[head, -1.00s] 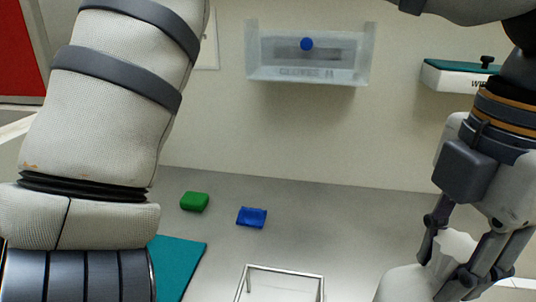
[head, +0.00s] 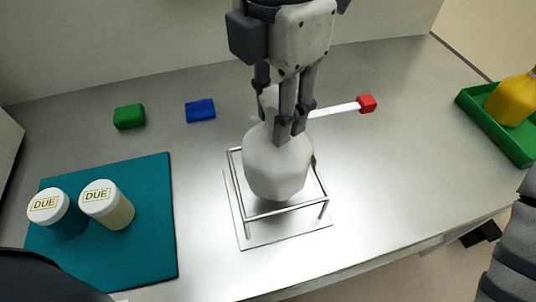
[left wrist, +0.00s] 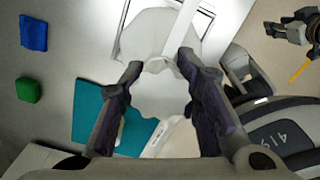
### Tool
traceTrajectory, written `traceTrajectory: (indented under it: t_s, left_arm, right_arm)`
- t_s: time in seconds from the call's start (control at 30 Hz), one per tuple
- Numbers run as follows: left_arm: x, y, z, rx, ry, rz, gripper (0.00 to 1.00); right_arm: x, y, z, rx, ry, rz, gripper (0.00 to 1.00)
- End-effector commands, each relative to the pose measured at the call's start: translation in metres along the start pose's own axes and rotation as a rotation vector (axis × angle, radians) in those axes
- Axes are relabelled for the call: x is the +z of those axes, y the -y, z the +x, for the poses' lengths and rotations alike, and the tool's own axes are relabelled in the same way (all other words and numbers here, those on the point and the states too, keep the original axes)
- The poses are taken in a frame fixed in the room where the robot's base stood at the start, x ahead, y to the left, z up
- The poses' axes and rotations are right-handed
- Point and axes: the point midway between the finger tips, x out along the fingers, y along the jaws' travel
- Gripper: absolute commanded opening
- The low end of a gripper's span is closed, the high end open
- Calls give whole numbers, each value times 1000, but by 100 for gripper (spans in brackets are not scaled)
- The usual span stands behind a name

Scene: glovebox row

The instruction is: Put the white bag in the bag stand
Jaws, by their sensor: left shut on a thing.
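The white bag (head: 278,165) hangs neck-up from my left gripper (head: 283,128), which comes down from the top of the head view and is shut on its neck. The bag is over the wire bag stand (head: 286,209), within its top frame as seen from above. I cannot tell whether its bottom is below the rim. In the left wrist view the fingers close on the bag (left wrist: 160,93), whose body (left wrist: 150,35) spreads beyond them. A dark jointed part at the upper right there may be my right gripper (left wrist: 297,30); its jaw state is unclear.
A white stick with a red end (head: 366,103) lies behind the stand. A teal mat (head: 150,240) with two white-lidded jars (head: 105,204) is at left. Green (head: 129,116) and blue (head: 200,110) blocks lie behind it. A green tray (head: 487,122) holding a yellow thing is at right.

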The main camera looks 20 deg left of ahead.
Motion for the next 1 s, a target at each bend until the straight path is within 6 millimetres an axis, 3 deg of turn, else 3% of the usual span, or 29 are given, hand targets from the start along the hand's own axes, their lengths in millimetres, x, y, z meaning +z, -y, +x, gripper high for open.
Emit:
traceTrajectory:
  t_s: [0.37,0.77,0.8,0.87,1.0]
  left_arm:
    - [-1,0,58,0,0,1,0]
    - [0,0,65,0,2,0,0]
    - [0,0,64,0,2,0,39]
    - [0,0,64,0,2,0,52]
    - [0,0,64,0,2,0,52]
  right_arm:
    - [0,0,0,0,0,0,35]
    - [0,0,0,0,-1,0,35]
    - [0,0,0,0,0,0,35]
    - [0,0,0,0,0,0,35]
    - [0,0,0,0,0,0,35]
